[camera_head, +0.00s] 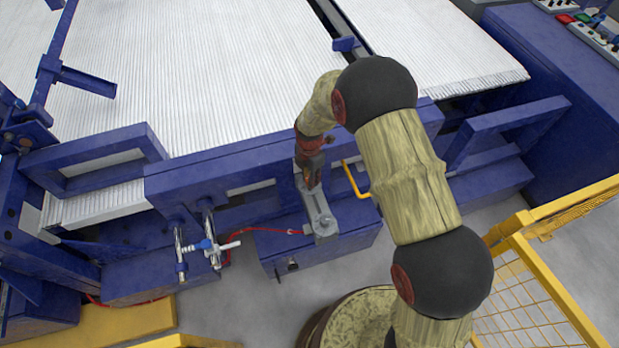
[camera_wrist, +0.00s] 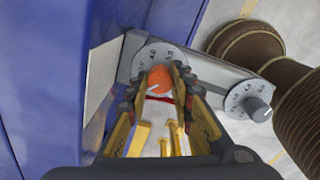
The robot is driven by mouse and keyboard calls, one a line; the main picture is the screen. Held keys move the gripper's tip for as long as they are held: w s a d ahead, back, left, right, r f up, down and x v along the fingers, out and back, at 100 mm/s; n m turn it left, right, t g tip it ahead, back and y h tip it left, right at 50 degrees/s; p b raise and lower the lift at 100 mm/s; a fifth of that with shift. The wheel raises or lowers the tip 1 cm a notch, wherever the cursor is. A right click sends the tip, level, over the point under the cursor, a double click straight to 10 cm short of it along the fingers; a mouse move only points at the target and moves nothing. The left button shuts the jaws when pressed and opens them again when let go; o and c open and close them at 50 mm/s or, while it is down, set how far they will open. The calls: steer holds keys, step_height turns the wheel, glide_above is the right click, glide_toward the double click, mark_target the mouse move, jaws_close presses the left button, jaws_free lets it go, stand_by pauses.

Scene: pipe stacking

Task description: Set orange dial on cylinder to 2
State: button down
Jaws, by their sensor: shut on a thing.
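The orange dial (camera_wrist: 160,76) is a round knob on one end of a long grey cylinder body (camera_wrist: 213,75). A pale numbered scale ring (camera_wrist: 152,53) surrounds it; only some markings show, and I cannot read the set value surely. A short light mark shows on the knob's lower edge. My gripper (camera_wrist: 157,86) has its fingers on either side of the orange dial and is shut on it. In the head view, my gripper (camera_head: 311,178) reaches down onto the upper end of the grey cylinder (camera_head: 317,207), and the orange dial is hidden there.
A second, grey dial (camera_wrist: 252,102) with its own scale sits at the cylinder's other end. A blue machine frame (camera_head: 225,165) rises close beside the cylinder. A yellow bent handle (camera_head: 354,179), a red hose (camera_head: 262,230) and valve fittings (camera_head: 206,245) are nearby. Yellow fencing (camera_head: 520,245) stands right.

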steer(key=shift+w+n, duration=0.1)
steer(key=shift+n, duration=0.3)
steer(key=c, duration=1.5)
jaws_free()
steer(key=shift+c, duration=0.2)
steer(key=shift+r, duration=0.1)
step_height(320, 180, up, 12)
